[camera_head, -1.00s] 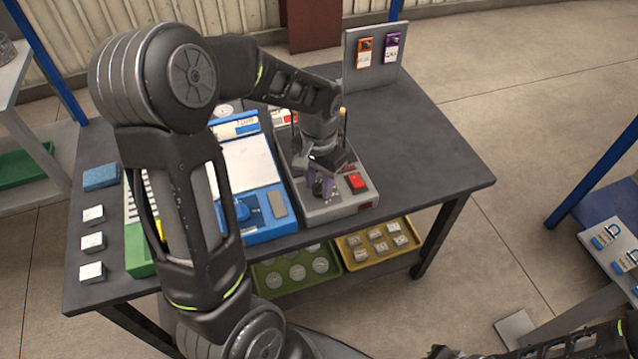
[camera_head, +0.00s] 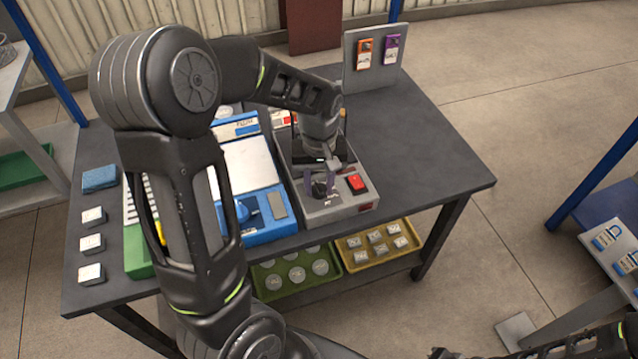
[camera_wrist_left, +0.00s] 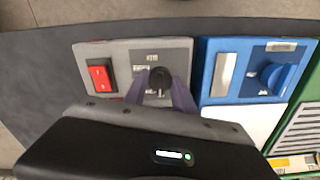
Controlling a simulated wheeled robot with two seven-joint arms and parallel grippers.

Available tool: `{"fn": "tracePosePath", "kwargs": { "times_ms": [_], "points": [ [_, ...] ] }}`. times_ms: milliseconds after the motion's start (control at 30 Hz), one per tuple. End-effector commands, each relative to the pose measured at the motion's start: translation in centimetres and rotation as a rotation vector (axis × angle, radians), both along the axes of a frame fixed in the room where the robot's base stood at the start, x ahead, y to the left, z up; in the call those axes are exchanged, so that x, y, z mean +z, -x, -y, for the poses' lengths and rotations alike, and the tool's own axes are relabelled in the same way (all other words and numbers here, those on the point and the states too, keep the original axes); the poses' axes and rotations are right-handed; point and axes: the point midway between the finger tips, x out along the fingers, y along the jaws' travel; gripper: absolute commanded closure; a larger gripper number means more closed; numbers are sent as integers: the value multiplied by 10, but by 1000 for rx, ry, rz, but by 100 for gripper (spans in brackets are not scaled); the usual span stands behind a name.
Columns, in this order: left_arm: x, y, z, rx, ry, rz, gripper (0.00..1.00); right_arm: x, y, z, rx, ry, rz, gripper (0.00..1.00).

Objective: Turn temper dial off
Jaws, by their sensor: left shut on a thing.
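The temper dial (camera_wrist_left: 160,78) is a black knob on the front panel of the grey unit (camera_head: 338,213). In the head view the dial (camera_head: 319,189) is partly covered by my gripper. My left gripper (camera_head: 320,183) reaches down onto it from above. In the left wrist view its purple fingers (camera_wrist_left: 160,88) lie on both sides of the knob and are shut on it. My right gripper cannot be made out; only a dark part of my arm shows at the lower right.
A red rocker switch (camera_head: 356,184) sits right of the dial. A blue unit (camera_head: 270,226) with a blue knob stands at the left. Small blocks (camera_head: 92,243) lie at the table's left. A grey stand (camera_head: 378,72) holds orange and purple tags. The table's right side is clear.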

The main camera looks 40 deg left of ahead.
Motion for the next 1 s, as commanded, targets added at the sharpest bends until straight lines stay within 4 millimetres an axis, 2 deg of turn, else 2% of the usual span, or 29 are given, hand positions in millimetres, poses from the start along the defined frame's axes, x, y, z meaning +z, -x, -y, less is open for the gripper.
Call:
{"fn": "tracePosePath", "kwargs": {
  "times_ms": [467,500,733,1000],
  "points": [
    [0,-1,0,21,-1,2,100,0,0,0,0,0,0,100],
    [1,-1,0,21,-1,2,66,0,0,0,0,0,0,100],
    [0,0,0,19,-1,1,47,0,0,0,0,0,0,100],
    [1,0,0,19,-1,1,47,0,0,0,0,0,0,100]
  ]
}}
